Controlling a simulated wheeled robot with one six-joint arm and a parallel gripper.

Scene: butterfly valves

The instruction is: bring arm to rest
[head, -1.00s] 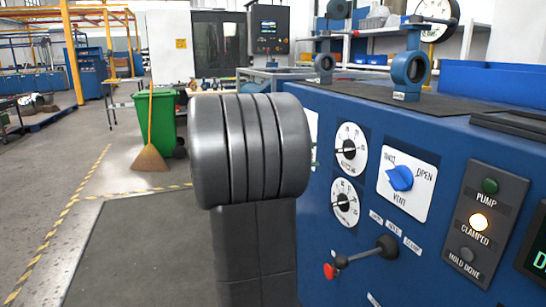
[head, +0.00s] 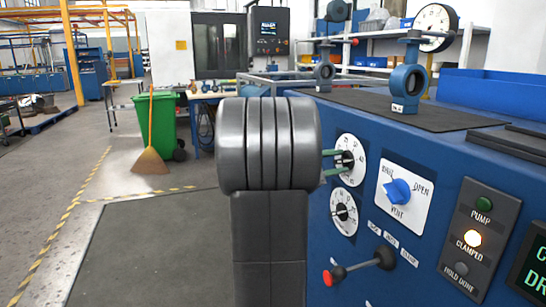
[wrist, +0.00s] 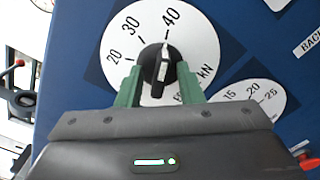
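My gripper (head: 334,163) shows its green fingers at the upper white dial (head: 350,160) on the blue panel, to the right of my grey arm. In the wrist view my gripper (wrist: 158,80) has one finger on each side of the dial's black knob (wrist: 158,66), spread apart; I cannot tell whether either touches it. The knob's white mark points close to 40 on the kN scale. The arm hides part of the gripper in the head view.
A lower dial (head: 344,212), a blue selector knob (head: 397,191) and a red-tipped lever (head: 360,266) sit close by on the panel. The CLAMPED lamp (head: 473,238) is lit. Floor left of my arm is open, with a green bin (head: 156,122) and broom behind.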

